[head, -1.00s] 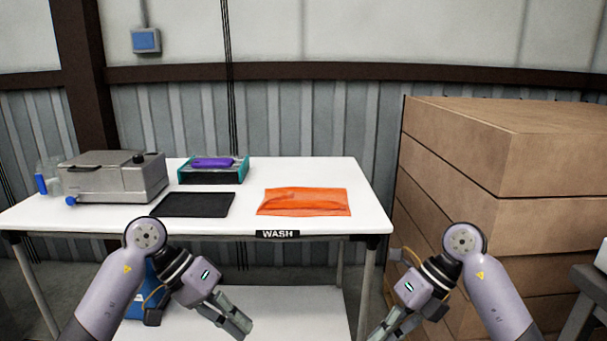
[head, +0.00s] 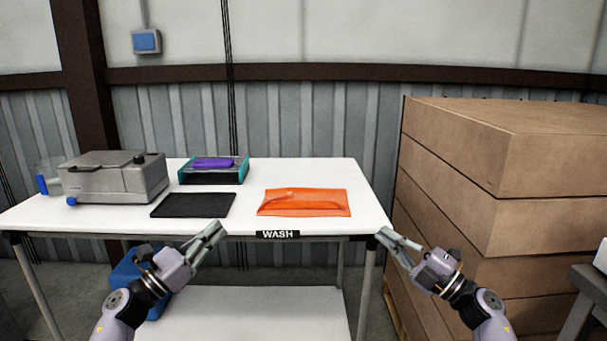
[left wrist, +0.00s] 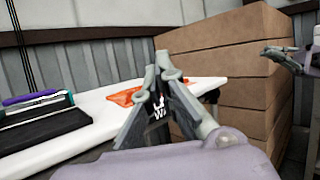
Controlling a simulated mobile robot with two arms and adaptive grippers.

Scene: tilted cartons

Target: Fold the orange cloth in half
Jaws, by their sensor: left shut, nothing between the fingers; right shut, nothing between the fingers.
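The orange cloth (head: 304,203) lies on the white table (head: 290,172) near its front edge, right of the black mat. It is a wide, flat rectangle with a crease or raised fold across it. My left gripper (head: 214,231) is shut and empty, at the table's front edge, left of the WASH label and apart from the cloth. My right gripper (head: 384,235) is shut and empty, by the table's front right corner. In the left wrist view, part of the cloth (left wrist: 122,97) shows behind the left gripper's fingers (left wrist: 160,75), which hide the rest.
A black mat (head: 193,205), a teal box with a purple item (head: 213,165) and a grey metal machine (head: 113,178) stand on the table's left half. Stacked brown cartons (head: 500,150) rise close on the right. The table around the cloth is clear.

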